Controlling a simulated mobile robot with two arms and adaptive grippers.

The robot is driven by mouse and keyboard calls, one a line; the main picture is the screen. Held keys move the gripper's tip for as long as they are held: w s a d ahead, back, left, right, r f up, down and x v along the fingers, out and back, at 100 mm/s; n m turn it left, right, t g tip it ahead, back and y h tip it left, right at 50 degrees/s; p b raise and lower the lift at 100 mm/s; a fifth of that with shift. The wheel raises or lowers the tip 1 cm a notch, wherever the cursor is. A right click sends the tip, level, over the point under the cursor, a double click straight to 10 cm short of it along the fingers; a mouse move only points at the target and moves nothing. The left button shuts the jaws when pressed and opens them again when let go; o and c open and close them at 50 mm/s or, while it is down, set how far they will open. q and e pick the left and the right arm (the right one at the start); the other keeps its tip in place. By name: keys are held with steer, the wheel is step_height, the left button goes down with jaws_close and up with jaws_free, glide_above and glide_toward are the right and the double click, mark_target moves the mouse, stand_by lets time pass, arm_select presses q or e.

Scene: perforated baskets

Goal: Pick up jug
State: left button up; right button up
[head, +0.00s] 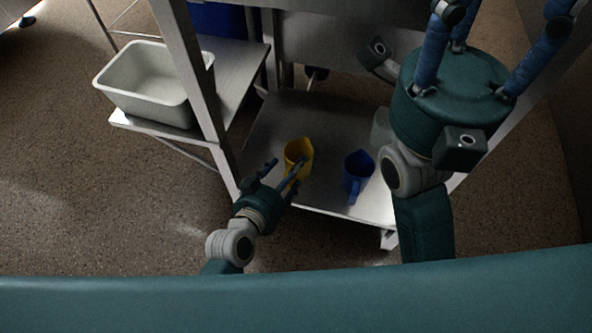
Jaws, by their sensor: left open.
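A yellow jug (298,150) stands on the low metal shelf in the head view. A blue jug (357,170) stands to its right on the same shelf, handle towards the front. My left gripper (284,173) is open at the near side of the yellow jug, with one finger overlapping it in the picture. I cannot tell whether that finger touches it. My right gripper (485,40) is large in the upper right, its blue fingers pointing up. Their tips are cut off by the frame, so its opening is unclear.
The metal shelf (345,205) has a table leg at its left and a frame leg at right. A pale grey vessel (381,128) is partly hidden by my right arm. A grey basin (145,78) stands on the left side shelf (235,62).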

arm_select(q)
steer(key=shift+w+d+f, duration=0.1)
steer(key=shift+w+d, duration=0.05)
steer(key=shift+w, duration=0.15)
steer(key=shift+c, duration=0.5)
jaws_close()
